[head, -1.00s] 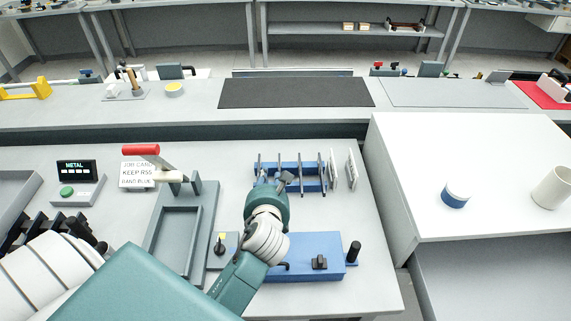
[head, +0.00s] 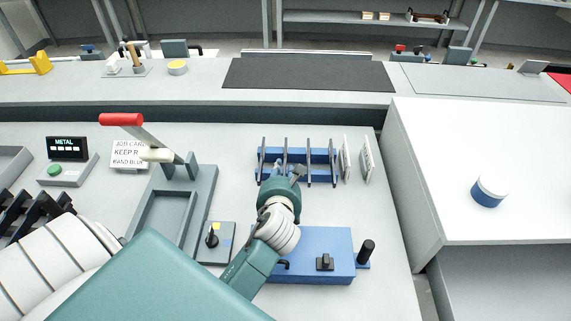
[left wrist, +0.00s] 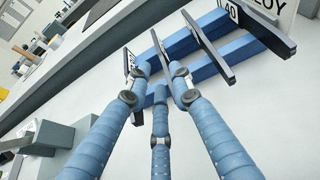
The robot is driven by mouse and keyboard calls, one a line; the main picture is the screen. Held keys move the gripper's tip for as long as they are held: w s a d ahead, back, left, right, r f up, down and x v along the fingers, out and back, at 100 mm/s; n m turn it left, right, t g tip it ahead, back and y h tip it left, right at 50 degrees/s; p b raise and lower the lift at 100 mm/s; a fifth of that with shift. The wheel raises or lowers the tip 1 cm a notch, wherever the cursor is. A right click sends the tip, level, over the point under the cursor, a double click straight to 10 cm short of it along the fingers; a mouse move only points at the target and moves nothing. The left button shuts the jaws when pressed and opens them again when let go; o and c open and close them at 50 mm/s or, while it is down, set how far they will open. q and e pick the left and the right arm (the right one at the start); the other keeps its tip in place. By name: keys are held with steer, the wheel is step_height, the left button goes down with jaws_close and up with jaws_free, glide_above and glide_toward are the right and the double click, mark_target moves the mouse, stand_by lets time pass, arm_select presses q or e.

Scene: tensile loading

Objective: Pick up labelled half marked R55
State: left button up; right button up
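A blue rack (head: 322,176) holds several upright dark bars, and two white labelled plates (head: 367,160) stand at its right end. Their writing is too small to read in the head view, and I cannot make out R55 on any half. My left gripper (head: 291,170) is over the left part of the rack. In the left wrist view its three blue fingers (left wrist: 160,72) are spread and look open, with the tips close to a dark upright bar (left wrist: 160,52). I cannot tell whether they touch it. My right gripper is not in view.
A job card (head: 129,155), partly hidden by a red-handled lever press (head: 182,190), mentions KEEP R. A METAL display (head: 67,149) stands at left. A blue block (head: 325,245) with a black knob lies in front. A white table (head: 450,150) is at right.

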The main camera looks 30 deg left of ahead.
mark_target(285, 162)
arm_select(q)
steer(key=p+x, duration=0.1)
steer(key=x, duration=0.8)
steer(key=shift+w+a+f, duration=0.15)
steer(key=shift+w+f, duration=0.05)
steer(key=shift+w, duration=0.15)
steer(key=shift+s+r, duration=0.1)
jaws_close()
steer(key=shift+r, duration=0.1)
